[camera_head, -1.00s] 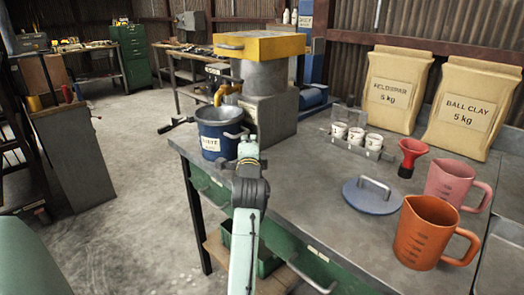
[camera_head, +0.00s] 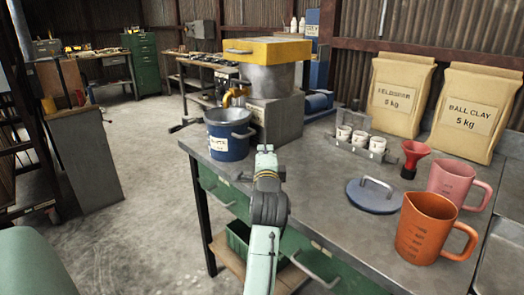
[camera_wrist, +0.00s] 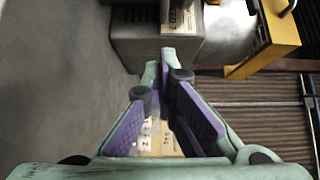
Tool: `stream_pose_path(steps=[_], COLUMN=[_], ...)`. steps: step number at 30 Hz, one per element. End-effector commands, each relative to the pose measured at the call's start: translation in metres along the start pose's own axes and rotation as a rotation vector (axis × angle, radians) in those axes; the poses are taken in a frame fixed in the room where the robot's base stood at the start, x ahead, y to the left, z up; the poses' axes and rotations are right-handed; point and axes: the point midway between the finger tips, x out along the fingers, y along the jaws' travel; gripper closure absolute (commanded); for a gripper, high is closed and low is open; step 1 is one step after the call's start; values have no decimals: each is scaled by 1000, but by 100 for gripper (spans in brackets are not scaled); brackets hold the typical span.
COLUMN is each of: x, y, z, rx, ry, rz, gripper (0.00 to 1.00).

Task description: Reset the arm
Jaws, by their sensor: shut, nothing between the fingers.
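My gripper (camera_wrist: 160,66) shows in the wrist view with its pale green, purple-padded fingers together at the tips and nothing held. My arm (camera_head: 268,205) rises from the bottom of the head view, in front of the workbench (camera_head: 320,205) near its left end. The arm's upper end is near the blue bucket (camera_head: 228,143), to its right in the picture. I cannot make out the fingers clearly in the head view.
A machine with a yellow top (camera_head: 266,48) stands behind the bucket. The floor (camera_head: 150,180) at left is open.

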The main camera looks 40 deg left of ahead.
Motion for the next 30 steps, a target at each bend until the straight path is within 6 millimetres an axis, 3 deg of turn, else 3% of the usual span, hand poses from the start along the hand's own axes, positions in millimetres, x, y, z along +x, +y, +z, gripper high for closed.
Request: stream_pose_path(steps=[3, 9, 21, 23, 26, 30], x=[-26, -52, -60, -63, -77, -124], y=[4, 2, -3, -15, -55, -138], z=[-1, 0, 0, 3, 14, 42], rx=[-2, 0, -10, -47, -180, -475], ry=[2, 2, 0, -5, -16, 11], rz=[-1, 0, -8, -46, -178, -480], gripper=[100, 100, 100, 100, 100, 100])
